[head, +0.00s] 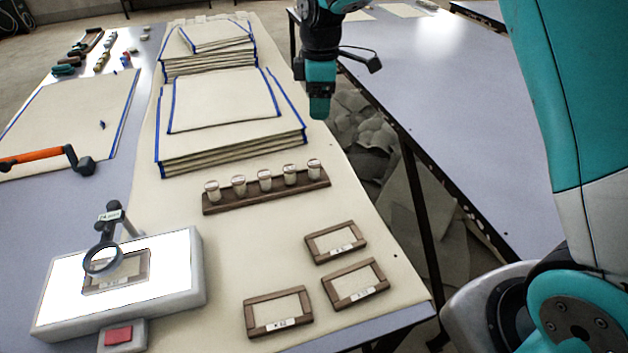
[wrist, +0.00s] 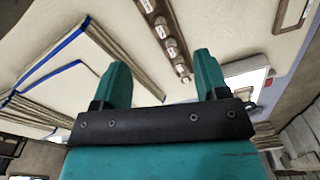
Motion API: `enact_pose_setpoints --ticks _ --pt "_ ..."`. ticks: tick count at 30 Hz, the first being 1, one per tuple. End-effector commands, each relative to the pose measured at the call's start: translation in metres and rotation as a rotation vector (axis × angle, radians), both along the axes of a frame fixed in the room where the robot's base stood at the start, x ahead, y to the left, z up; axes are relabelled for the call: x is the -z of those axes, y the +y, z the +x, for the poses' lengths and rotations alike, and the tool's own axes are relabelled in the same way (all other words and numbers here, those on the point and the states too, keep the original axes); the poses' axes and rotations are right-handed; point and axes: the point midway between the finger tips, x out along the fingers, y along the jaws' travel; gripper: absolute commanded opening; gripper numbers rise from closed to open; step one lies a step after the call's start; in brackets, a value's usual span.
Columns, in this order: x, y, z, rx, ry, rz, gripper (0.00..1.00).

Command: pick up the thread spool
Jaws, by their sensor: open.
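My gripper (head: 320,104) hangs above the right edge of the cream-covered table in the head view, right of the cloth stacks. In the wrist view its two teal fingers (wrist: 163,76) are apart with nothing between them. No thread spool is clearly recognizable. Several small pale cylinders with light tops (head: 265,181) stand in a row on a dark wooden rack, in front of and left of my gripper; I cannot tell if any is a spool. Their round tops also show in the wrist view (wrist: 171,48), beyond the fingers. Small coloured items (head: 125,61) at the far left are too small to identify.
Blue-edged cloth stacks (head: 225,100) stand behind the rack. A white light box (head: 185,270) with a magnifier (head: 103,259) is at front left. Wooden label frames (head: 278,312) lie at front right. An orange-handled tool (head: 35,156) lies left. A gap separates the right-hand table (head: 450,110).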

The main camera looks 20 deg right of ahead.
Motion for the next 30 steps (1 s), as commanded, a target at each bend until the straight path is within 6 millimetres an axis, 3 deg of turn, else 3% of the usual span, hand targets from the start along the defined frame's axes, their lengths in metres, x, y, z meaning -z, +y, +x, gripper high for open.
enact_pose_setpoints --ticks 1,5,19,30 --pt "0.016 -0.003 0.01 -0.024 0.004 -0.011 0.67" --pt "0.032 -0.007 0.022 -0.063 0.009 -0.026 0.67" --pt "0.127 -0.008 0.022 -0.068 0.011 -0.028 0.67" --pt "0.163 -0.004 0.024 -0.068 0.009 -0.028 0.67"
